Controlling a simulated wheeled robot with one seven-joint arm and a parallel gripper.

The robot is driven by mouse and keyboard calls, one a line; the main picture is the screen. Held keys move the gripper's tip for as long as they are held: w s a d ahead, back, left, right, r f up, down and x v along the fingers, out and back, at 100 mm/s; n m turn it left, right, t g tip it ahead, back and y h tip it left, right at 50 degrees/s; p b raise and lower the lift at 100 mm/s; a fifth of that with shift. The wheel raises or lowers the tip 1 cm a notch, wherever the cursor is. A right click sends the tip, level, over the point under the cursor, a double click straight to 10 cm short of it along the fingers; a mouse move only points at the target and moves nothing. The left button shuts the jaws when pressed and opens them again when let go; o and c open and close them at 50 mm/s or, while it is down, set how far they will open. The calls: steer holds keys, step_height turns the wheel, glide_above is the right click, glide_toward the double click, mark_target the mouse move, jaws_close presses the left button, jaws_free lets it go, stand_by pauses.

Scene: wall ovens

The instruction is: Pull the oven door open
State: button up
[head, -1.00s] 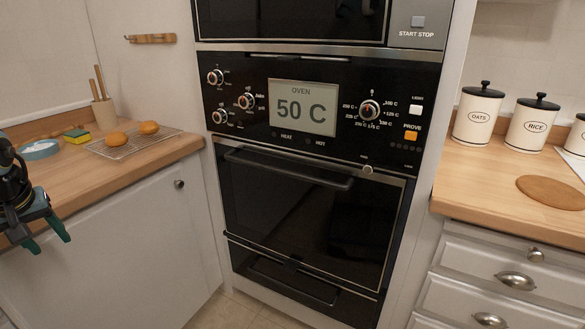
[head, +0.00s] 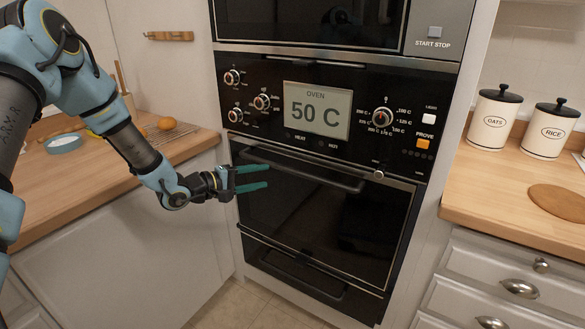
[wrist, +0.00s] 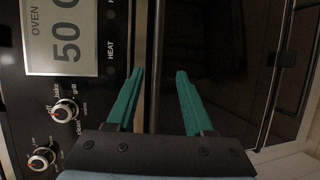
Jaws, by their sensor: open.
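The oven door (head: 325,225) is a black glass panel with a pale metal frame, below the control panel in the head view, and it is shut. Its dark bar handle (head: 318,176) runs across the top of the door. My gripper (head: 268,177) is open and empty, its green fingers pointing right and overlapping the handle's left part in the picture. In the wrist view, turned sideways, the open fingers (wrist: 160,72) have a dark upright bar with a light edge between them. I cannot tell whether the fingers touch the handle.
The control panel (head: 250,125) with knobs and a "50 C" display sits above the door. A lower door with its own handle (head: 300,277) lies below. Counters stand left (head: 75,178) and right (head: 490,210), the right one over drawers. Floor shows in front.

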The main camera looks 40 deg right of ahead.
mark_target(290, 171)
steer(key=p+x, duration=0.1)
steer(key=x, duration=0.2)
steer(key=p+x, duration=0.1)
steer(key=x, duration=0.3)
steer(key=p+x, duration=0.1)
steer(key=x, duration=0.3)
steer(key=shift+s+d+r, duration=0.1)
steer(key=shift+s+r, duration=0.2)
steer(key=shift+s, duration=0.05)
steer(key=shift+c, duration=0.2)
jaws_close()
stand_by(0.7)
